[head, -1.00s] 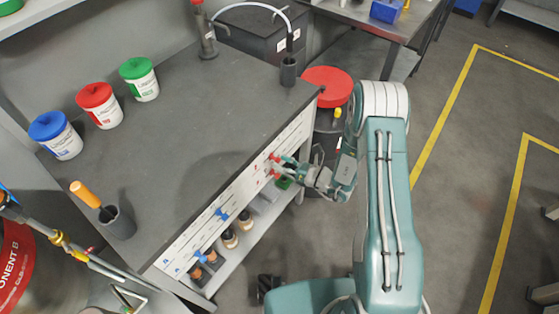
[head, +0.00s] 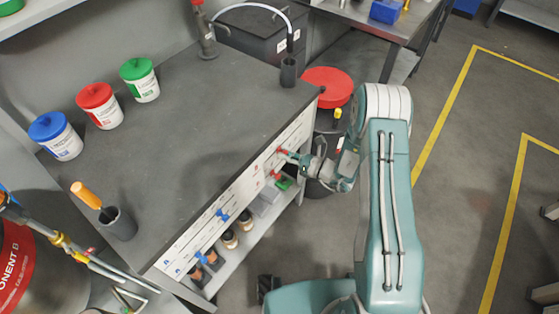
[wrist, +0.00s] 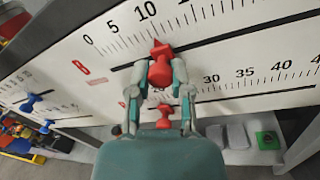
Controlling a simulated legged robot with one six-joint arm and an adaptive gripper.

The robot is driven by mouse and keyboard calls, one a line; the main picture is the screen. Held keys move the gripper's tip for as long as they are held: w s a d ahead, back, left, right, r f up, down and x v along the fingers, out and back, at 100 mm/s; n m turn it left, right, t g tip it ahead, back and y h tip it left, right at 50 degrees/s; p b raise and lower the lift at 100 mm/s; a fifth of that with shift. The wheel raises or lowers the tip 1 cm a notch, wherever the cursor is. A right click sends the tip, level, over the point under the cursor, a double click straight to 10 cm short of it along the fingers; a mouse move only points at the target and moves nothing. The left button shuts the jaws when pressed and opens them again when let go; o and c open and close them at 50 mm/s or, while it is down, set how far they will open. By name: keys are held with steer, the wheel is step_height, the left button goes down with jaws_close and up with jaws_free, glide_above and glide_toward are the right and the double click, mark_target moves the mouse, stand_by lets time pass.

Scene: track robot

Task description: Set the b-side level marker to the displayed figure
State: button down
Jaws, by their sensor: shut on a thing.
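My gripper (wrist: 160,76) is shut on the upper red marker (wrist: 160,66) on the white scale panel (wrist: 95,68). Its fingers sit on either side of the red knob. The marker's tip is by the ticks below the printed 10 on the upper scale. A second red marker (wrist: 164,116) sits on the lower scale, below and between the fingers. In the head view my gripper (head: 294,157) is at the far end of the panel (head: 250,185), at the held marker (head: 282,151). I cannot see a displayed figure or read which side is b.
Two blue markers (wrist: 32,102) sit on scales at the panel's left. A shelf below the panel holds dark bottles (head: 229,238) and a green item (wrist: 267,140). A red-lidded drum (head: 328,85) stands close beyond the bench's corner.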

steer(key=w+d, duration=0.2)
steer(key=w, duration=0.1)
steer(key=shift+w+d, duration=0.2)
steer(key=shift+d, duration=0.2)
steer(key=c, duration=0.5)
jaws_free()
glide_toward(285, 142)
steer(key=v, duration=0.5)
steer(key=shift+s+d, duration=0.1)
steer(key=shift+s, duration=0.05)
steer(key=shift+r, duration=0.15)
